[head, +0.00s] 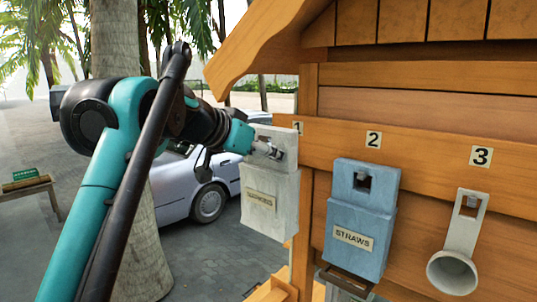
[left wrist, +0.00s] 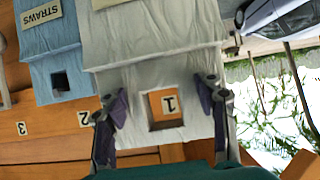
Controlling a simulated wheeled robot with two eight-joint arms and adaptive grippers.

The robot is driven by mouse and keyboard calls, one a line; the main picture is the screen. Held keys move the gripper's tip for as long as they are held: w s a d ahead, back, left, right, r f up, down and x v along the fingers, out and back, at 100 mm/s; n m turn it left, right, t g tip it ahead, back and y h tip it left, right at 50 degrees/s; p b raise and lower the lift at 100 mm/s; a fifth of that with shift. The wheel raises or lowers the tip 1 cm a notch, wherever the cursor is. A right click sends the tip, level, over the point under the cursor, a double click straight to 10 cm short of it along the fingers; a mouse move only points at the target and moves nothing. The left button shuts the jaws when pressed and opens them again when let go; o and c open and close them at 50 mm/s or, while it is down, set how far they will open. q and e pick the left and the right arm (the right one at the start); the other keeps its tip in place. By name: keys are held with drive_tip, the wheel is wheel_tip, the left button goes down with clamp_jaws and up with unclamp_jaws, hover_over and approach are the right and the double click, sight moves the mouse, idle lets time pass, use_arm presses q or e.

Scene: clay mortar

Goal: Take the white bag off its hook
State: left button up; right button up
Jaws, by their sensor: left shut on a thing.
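The white bag (head: 270,208) hangs upright in the head view, left of the blue bag and partly past the left edge of the wooden wall. My left gripper (head: 272,151) is shut on its top part. In the left wrist view the white bag (left wrist: 155,55) appears upside down, with my left gripper's fingers (left wrist: 160,113) on both sides of its square hole. Through the hole I see orange wood and the number 1 plate (left wrist: 168,104), with no hook visible in it. The hook itself is not visible. My right gripper is not in view.
The blue STRAWS bag (head: 359,218) hangs under plate 2 (head: 373,139). A palm trunk (head: 143,245) and a silver car (head: 180,185) stand to the left. A wooden bench (head: 30,187) is farther left.

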sight(268, 175)
use_arm(q)
drive_tip(key=shift+f+b, duration=1.45)
drive_tip(key=shift+f, duration=0.75)
drive_tip(key=shift+s+a, duration=0.65)
drive_tip(key=shift+s, duration=0.25)
drive_tip(key=shift+s+a, duration=0.7)
drive_tip(key=shift+s, duration=0.2)
drive_tip(key=shift+s+a, duration=0.65)
drive_tip(key=shift+s, duration=0.25)
drive_tip(key=shift+s+a, duration=0.5)
drive_tip(key=shift+s, duration=0.2)
drive_tip(key=shift+s+a, duration=0.45)
drive_tip(key=shift+s, duration=0.2)
drive_tip(key=shift+a, duration=0.1)
drive_tip(key=shift+s+a, duration=0.7)
drive_tip(key=shift+s, duration=0.35)
drive_tip(key=shift+s+a, duration=0.7)
drive_tip(key=shift+s, duration=0.3)
